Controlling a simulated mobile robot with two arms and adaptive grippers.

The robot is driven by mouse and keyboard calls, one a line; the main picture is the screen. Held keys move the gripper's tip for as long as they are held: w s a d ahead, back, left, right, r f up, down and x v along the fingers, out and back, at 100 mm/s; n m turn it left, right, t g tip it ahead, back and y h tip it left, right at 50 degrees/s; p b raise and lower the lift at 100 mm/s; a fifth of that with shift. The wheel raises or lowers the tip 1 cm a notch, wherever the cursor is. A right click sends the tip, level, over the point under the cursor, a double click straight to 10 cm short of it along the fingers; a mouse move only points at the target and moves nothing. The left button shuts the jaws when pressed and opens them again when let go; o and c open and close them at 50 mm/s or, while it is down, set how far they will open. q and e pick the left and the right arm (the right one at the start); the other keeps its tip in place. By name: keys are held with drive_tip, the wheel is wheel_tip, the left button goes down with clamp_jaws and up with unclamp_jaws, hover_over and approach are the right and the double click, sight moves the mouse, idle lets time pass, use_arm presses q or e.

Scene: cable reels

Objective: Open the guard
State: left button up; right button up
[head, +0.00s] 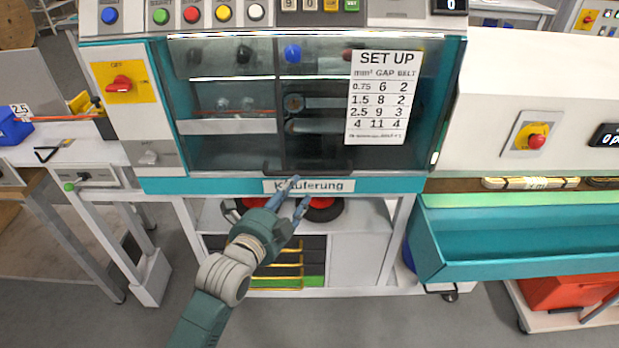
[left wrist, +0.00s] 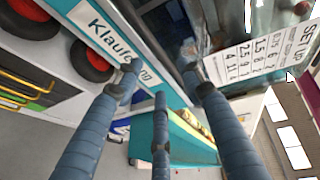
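The guard (head: 340,155) is a see-through panel on the front of the teal and white machine. It is down, covering the rollers behind it, and a SET UP sheet (head: 378,97) is on it. A dark bar (head: 312,171) runs along its lower edge, above the "Kläuferung" label (head: 340,186). My left gripper (head: 299,192) is in front of the label, just below the bar. Its blue-grey fingers are spread and empty; in the left wrist view they also show apart (left wrist: 160,85). I cannot tell whether a fingertip touches the machine. My right gripper is out of view.
A red rotary switch (head: 121,84) is left of the guard, with coloured buttons (head: 192,14) above. A teal tray (head: 520,238) juts out at the right. Below the machine are black and red reels (head: 323,212) and drawers (head: 282,268).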

sight(308, 175)
use_arm(q)
drive_tip(key=shift+x, duration=5.1)
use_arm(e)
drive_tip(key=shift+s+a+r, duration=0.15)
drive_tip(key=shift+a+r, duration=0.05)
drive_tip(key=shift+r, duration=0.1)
use_arm(q)
drive_tip(key=shift+f, duration=0.1)
drive_tip(key=shift+c, duration=0.3)
drive_tip(key=shift+a+p, duration=0.1)
drive_tip(key=shift+p, duration=0.2)
clamp_jaws()
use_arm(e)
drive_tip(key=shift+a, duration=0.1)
